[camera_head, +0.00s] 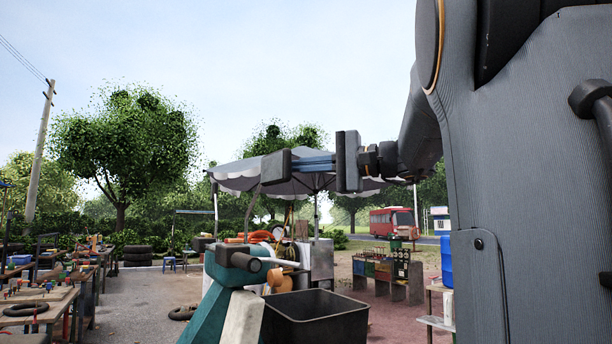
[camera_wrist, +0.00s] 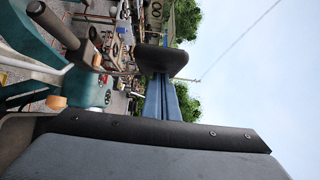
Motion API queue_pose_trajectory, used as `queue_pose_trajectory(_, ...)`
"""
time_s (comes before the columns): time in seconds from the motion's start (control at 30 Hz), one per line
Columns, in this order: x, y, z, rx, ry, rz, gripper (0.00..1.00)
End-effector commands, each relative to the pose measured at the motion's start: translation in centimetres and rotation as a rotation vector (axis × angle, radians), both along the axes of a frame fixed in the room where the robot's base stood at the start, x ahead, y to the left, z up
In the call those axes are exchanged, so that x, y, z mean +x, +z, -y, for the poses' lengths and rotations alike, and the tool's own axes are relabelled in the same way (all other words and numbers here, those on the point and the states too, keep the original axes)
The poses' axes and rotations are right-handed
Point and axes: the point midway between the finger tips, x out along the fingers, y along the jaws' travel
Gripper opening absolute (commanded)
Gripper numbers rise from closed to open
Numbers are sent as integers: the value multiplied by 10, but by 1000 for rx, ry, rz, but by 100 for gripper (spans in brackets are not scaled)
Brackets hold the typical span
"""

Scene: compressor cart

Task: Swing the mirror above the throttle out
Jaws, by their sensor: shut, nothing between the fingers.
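The mirror (camera_head: 275,167) is a dark housing at the top of a thin curved stem, above the teal cart (camera_head: 205,300). In the wrist view the mirror (camera_wrist: 160,60) shows as a dark rounded plate; no reflecting face can be made out. My gripper (camera_head: 297,163) is shut and empty. Its blue fingers point left in the head view, and their tips are at or very near the mirror; I cannot tell whether they touch. The fingers (camera_wrist: 163,90) partly overlap the mirror in the wrist view. The throttle (camera_head: 240,258), apparently the black-ended grey handle, sits below the mirror.
A black open bin (camera_head: 315,318) stands beside the cart. Workbenches (camera_head: 50,295) line the left, and another stall table (camera_head: 385,275) stands behind at right. A grey parasol (camera_head: 235,178) is in the background. Open air surrounds the mirror.

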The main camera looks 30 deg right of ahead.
Motion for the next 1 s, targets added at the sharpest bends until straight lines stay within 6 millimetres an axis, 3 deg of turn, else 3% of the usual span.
queue_pose_trajectory(0.37, 0, 1, 4, 0, -3, 0, 0)
queue_pose_trajectory(0.67, 6, 1, 38, 2, 10, -2, 0)
queue_pose_trajectory(1.0, -58, -1, 60, -1, 7, 1, 0)
